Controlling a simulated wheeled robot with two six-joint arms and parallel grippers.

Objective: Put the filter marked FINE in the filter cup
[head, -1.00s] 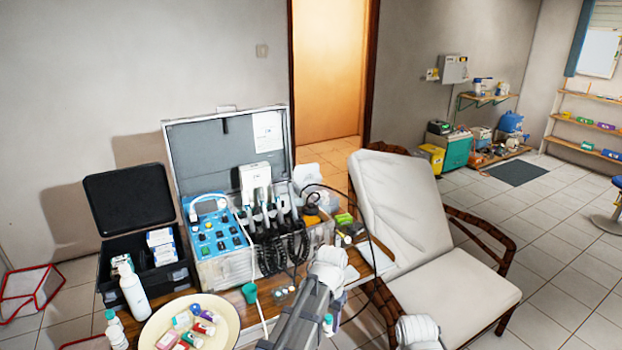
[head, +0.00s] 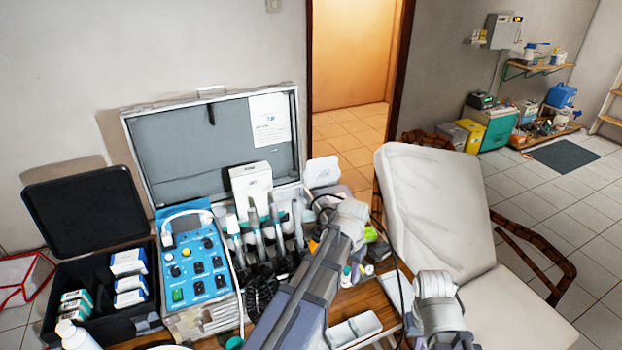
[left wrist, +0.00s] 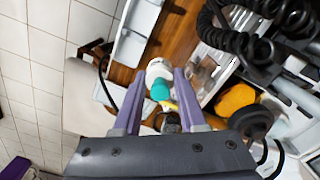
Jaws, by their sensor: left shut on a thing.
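My left gripper (left wrist: 159,80) shows in the left wrist view, its two purple fingers shut on a small white round thing (left wrist: 158,67) with a teal part beside it. No marking can be read on it, so I cannot tell whether it is the FINE filter. In the head view my left arm reaches over the table beside the open case, and its fingertips are hidden. My right arm shows only in part at lower right, without its fingers. I cannot make out the filter cup for certain.
A black box (head: 85,205) with cartons stands left. A reclining chair (head: 440,220) is at right. Coiled black hoses (left wrist: 262,30) and an orange thing (left wrist: 235,98) lie near my left gripper.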

